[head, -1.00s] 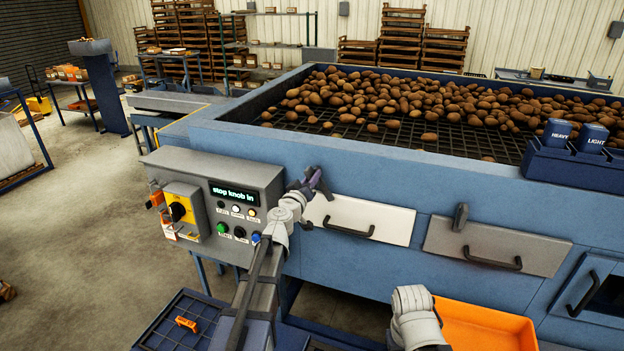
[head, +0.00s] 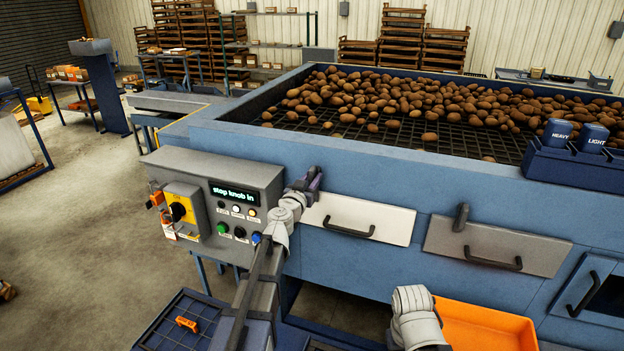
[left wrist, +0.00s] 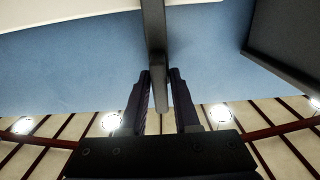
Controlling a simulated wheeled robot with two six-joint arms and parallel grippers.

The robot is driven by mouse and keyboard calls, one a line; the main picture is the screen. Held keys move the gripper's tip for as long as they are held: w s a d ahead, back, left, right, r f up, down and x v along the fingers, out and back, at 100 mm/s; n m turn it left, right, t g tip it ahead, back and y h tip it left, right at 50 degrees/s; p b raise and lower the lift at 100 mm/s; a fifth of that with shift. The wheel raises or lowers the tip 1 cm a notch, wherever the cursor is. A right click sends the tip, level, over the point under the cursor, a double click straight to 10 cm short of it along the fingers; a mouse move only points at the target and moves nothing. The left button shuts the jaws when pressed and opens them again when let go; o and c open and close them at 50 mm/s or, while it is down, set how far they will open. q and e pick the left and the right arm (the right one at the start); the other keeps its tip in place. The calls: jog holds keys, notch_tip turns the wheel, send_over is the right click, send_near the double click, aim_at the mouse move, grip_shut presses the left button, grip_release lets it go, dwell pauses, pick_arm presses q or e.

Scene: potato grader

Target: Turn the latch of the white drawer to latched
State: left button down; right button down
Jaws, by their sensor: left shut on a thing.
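The white drawer (head: 375,222) is closed in the front of the blue grader, with a dark bar handle. Its latch (head: 317,174) is a dark lever at the drawer's upper left corner, standing close to upright, its lower part hidden by my gripper. My left gripper (head: 307,184) is shut on the latch. In the left wrist view the latch (left wrist: 154,30) runs between the two dark fingers of the left gripper (left wrist: 160,76). The right arm shows at the bottom of the head view, but its gripper is out of view.
A control box (head: 215,195) with buttons and a display reading "stop knob in" stands just left of the latch. A grey drawer (head: 497,247) with its own upright latch (head: 461,217) is to the right. An orange crate (head: 487,325) is below. Potatoes lie on the grader's mesh top.

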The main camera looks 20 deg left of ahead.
dwell(0.4)
pick_arm(q)
jog(key=c, duration=0.8)
grip_release()
jog(key=s, duration=0.8)
jog(key=shift+a, duration=0.15)
jog(key=shift+w, duration=0.1)
